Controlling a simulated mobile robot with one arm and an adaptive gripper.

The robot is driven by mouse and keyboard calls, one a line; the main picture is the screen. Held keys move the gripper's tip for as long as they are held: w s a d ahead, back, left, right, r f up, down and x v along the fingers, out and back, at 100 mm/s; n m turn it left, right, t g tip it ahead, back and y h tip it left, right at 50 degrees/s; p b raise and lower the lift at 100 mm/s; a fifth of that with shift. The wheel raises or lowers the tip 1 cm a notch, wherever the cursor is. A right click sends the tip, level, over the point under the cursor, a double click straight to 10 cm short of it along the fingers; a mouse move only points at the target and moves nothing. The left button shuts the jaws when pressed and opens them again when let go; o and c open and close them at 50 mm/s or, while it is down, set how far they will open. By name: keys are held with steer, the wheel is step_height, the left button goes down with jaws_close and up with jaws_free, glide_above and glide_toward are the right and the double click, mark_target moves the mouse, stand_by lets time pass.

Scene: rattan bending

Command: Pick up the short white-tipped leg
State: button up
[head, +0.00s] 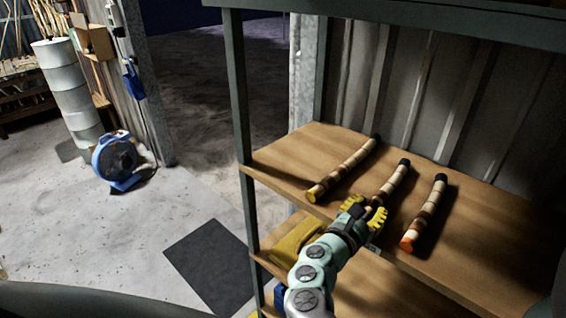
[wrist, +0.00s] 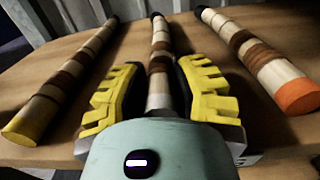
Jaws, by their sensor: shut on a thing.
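Three banded rattan legs with dark far ends show side by side at the wooden shelf (head: 300,146). In the wrist view the middle leg (wrist: 160,38) runs straight away between the fingers (wrist: 160,75). I cannot tell whether it is clear of the shelf. The left leg (head: 343,170) has a yellow tip. The right leg (head: 425,214) has an orange-red tip.
The two side legs lie close on both sides of my gripper. A dark shelf post (head: 240,110) stands at the left, and a corrugated wall is behind. A yellow object (head: 296,242) sits on the lower shelf. A blue fan (head: 117,160) stands on the floor.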

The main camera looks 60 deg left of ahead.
jaws_close()
steer(key=shift+r, duration=0.1)
stand_by(0.3)
steer(key=shift+r+b, duration=0.9)
steer(key=shift+r, duration=0.5)
steer(key=shift+s+d+r, duration=0.15)
steer(key=shift+s+d, duration=0.1)
steer(key=s+d+r+b, duration=0.1)
steer(key=s+d, duration=0.7)
steer(key=d, duration=0.5)
steer(key=shift+r+b, duration=0.35)
steer(key=shift+s, duration=0.15)
